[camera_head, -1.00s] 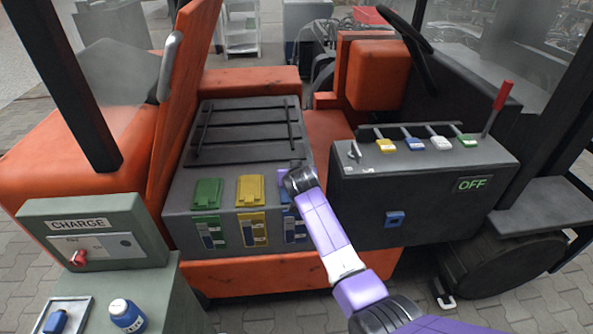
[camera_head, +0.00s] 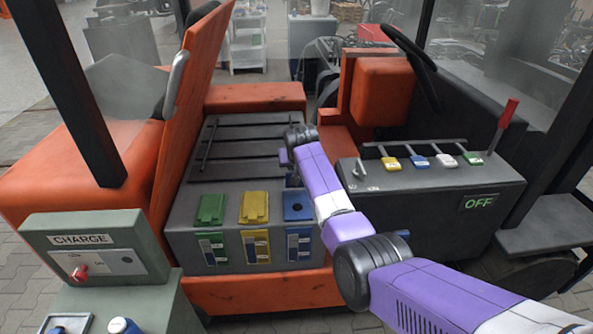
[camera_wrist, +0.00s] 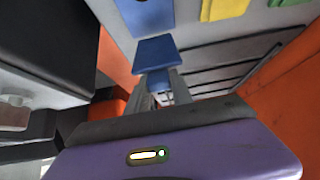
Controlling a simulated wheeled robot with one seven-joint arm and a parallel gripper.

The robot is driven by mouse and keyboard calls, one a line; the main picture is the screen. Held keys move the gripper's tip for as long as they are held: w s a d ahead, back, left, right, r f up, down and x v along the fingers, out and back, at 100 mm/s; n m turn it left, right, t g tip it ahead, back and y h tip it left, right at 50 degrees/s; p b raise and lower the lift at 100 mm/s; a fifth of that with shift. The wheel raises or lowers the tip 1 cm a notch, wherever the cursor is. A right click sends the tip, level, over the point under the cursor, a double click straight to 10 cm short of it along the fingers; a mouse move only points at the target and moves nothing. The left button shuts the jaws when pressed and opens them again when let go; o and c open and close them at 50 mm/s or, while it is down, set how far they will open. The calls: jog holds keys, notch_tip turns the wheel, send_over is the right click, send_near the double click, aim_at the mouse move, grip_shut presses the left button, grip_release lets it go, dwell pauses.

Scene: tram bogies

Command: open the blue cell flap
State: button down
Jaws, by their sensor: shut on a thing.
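The blue cell flap (camera_wrist: 155,53) stands raised in the wrist view, tilted away from its blue socket plate (camera_wrist: 147,14). In the head view the blue socket plate (camera_head: 298,206) lies bare on the battery box, with a dark round hole in it. My gripper (camera_wrist: 160,82) is shut on the flap, its two fingers at the flap's lower part in the wrist view. In the head view my arm hides the fingers and most of the flap. The yellow flap (camera_head: 254,207) and green flap (camera_head: 211,209) beside it lie flat.
The dark battery box (camera_head: 180,215) has raised bars on top behind the flaps. A grey control box (camera_head: 440,200) with coloured switches and a red lever (camera_head: 503,125) stands close to the right of my arm. A green charge panel (camera_head: 95,252) stands at front left.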

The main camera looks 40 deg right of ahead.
jog(key=shift+w+r, duration=0.1)
jog(key=shift+r, duration=0.05)
jog(key=c, duration=1.1)
grip_release()
jog(key=v, duration=0.7)
jog(key=shift+s+a+r, duration=0.15)
jog(key=shift+s+r, duration=0.05)
jog(key=shift+s, duration=0.05)
